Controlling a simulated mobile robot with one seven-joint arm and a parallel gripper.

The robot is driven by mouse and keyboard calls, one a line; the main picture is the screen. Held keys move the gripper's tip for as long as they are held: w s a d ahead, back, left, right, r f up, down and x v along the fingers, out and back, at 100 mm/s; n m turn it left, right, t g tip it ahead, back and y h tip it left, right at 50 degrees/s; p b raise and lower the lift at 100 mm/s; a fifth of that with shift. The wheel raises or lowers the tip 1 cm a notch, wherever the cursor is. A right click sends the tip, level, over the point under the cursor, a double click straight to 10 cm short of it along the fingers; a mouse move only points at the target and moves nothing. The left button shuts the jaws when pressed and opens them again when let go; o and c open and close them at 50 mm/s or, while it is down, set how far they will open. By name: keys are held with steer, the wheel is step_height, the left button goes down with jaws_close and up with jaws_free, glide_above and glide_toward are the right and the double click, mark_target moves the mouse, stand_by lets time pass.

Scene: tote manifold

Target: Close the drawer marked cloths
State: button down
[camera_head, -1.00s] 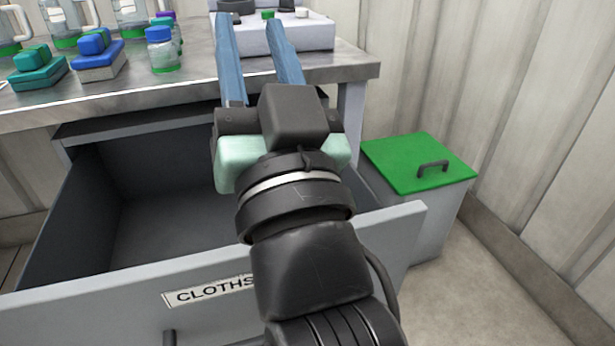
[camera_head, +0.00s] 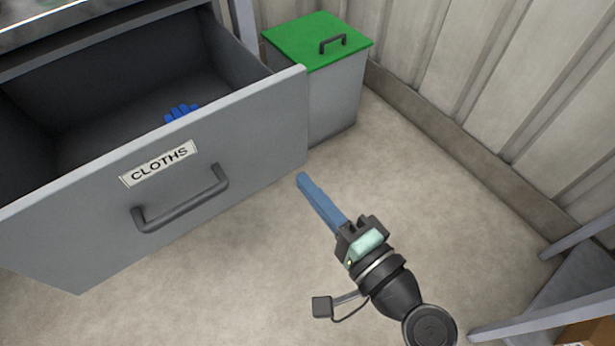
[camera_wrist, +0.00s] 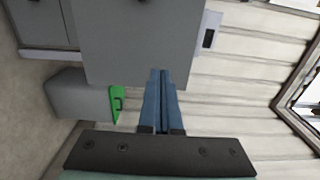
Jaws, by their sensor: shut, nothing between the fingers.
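The grey drawer marked CLOTHS (camera_head: 250,120) stands pulled open in the head view, with its label and a dark bar handle (camera_head: 182,200) on its front. A blue object (camera_head: 181,113) lies inside; it looks like part of a glove or cloth. My gripper (camera_head: 302,180) is in front of the drawer, right of the handle, with its blue fingers shut and empty. The fingertips appear near the right end of the drawer front; I cannot tell whether they touch it. In the wrist view my shut fingers (camera_wrist: 160,75) point toward a grey panel (camera_wrist: 140,45).
A grey bin with a green lid (camera_head: 318,42) stands just right of the drawer, and shows in the wrist view (camera_wrist: 115,104). The corrugated wall (camera_head: 500,80) is behind. A grey frame with a brown box (camera_head: 590,332) is at lower right. The floor before the drawer is clear.

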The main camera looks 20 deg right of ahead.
mark_target(258, 129)
steer(key=b+x, duration=0.2)
steer(key=x, duration=0.9)
steer(key=shift+w+a, duration=0.1)
steer(key=shift+w, duration=0.15)
steer(key=shift+w, duration=0.1)
